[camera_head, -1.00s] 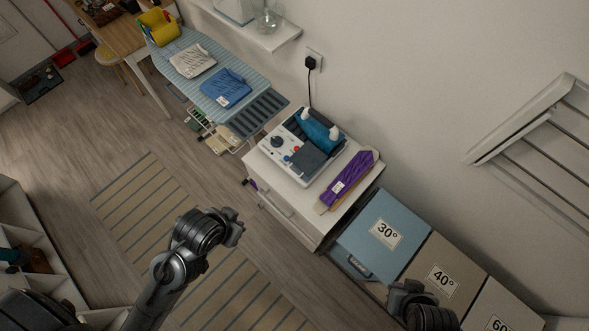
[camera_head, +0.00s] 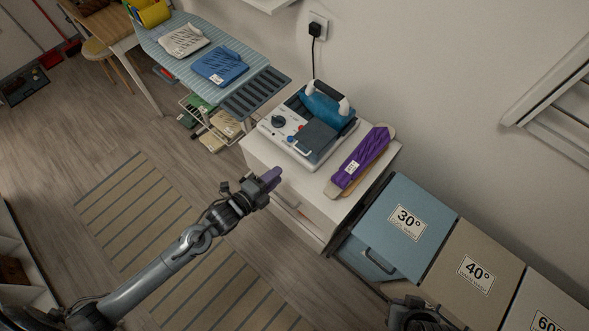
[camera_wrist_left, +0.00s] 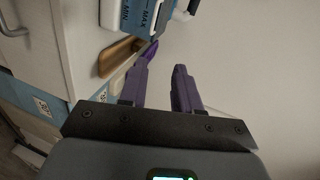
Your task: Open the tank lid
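The steam iron station (camera_head: 288,135) stands on a white cabinet, with a blue iron (camera_head: 328,100) at its back. A dark grey flap (camera_head: 316,139), which looks like the tank lid, lies closed at its front right with a pale handle. In the left wrist view the blue tank (camera_wrist_left: 147,14) with MIN and MAX marks shows at the top edge. My left gripper (camera_head: 268,181) is in front of the cabinet, apart from the station. Its purple fingers (camera_wrist_left: 163,66) are apart and empty. My right gripper (camera_head: 412,314) is dark and cut off at the bottom edge; its fingers are unclear.
The white cabinet (camera_head: 320,205) has a drawer handle. Hampers marked 30° (camera_head: 385,245) and 40° (camera_head: 465,255) stand to the right. An ironing board (camera_head: 180,65) is at left. Open floor lies before the cabinet.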

